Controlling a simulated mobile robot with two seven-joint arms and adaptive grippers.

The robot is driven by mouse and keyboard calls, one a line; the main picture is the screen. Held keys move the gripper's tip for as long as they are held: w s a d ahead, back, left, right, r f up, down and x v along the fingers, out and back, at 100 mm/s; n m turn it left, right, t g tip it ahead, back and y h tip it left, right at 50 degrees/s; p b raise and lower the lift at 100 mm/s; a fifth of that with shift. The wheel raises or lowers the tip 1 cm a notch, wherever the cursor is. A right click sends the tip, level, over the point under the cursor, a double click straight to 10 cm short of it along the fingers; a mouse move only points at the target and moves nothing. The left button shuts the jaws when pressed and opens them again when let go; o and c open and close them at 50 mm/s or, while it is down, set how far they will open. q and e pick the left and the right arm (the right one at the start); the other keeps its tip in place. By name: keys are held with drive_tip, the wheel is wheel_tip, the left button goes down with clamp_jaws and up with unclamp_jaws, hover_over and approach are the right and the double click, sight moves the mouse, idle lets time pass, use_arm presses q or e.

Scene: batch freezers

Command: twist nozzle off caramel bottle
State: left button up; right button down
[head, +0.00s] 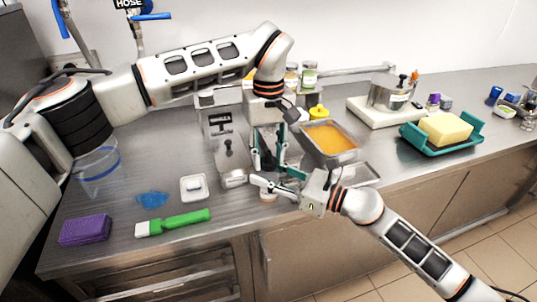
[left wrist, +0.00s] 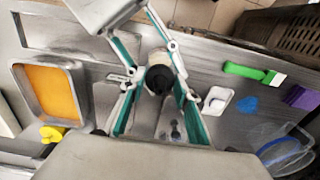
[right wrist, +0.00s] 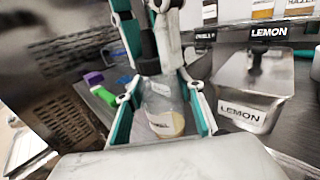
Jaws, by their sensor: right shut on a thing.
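The caramel bottle (right wrist: 163,108) is clear, upright, with a white label and some tan content low inside. My right gripper (right wrist: 160,98) is shut on its body from the side. The bottle's black nozzle (left wrist: 158,80) points up. My left gripper (left wrist: 157,84) reaches down from above, open, with a finger on either side of the nozzle; contact is hard to tell. In the head view my left gripper (head: 268,158) and right gripper (head: 268,184) meet at the counter's front, and their fingers hide most of the bottle.
A lidded steel container labelled LEMON (right wrist: 243,115) stands close beside the bottle. An orange-filled pan (head: 331,140) lies right of the grippers. A white dish (head: 194,188), green brush (head: 180,221) and purple sponge (head: 86,229) lie left. Butter (head: 446,128) sits at the far right.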

use_arm(q)
drive_tip(key=c, duration=0.4)
drive_tip(key=n, duration=1.4)
drive_tip(key=shift+n, duration=0.3)
drive_tip(key=n, duration=0.6)
drive_tip(key=shift+n, duration=0.4)
use_arm(e)
drive_tip(key=shift+d, duration=0.1)
use_arm(q)
drive_tip(key=n, duration=1.3)
drive_tip(key=shift+n, duration=0.4)
drive_tip(key=n, duration=0.5)
drive_tip(key=shift+r, duration=0.1)
drive_tip(key=n, duration=1.4)
drive_tip(key=shift+r, duration=0.25)
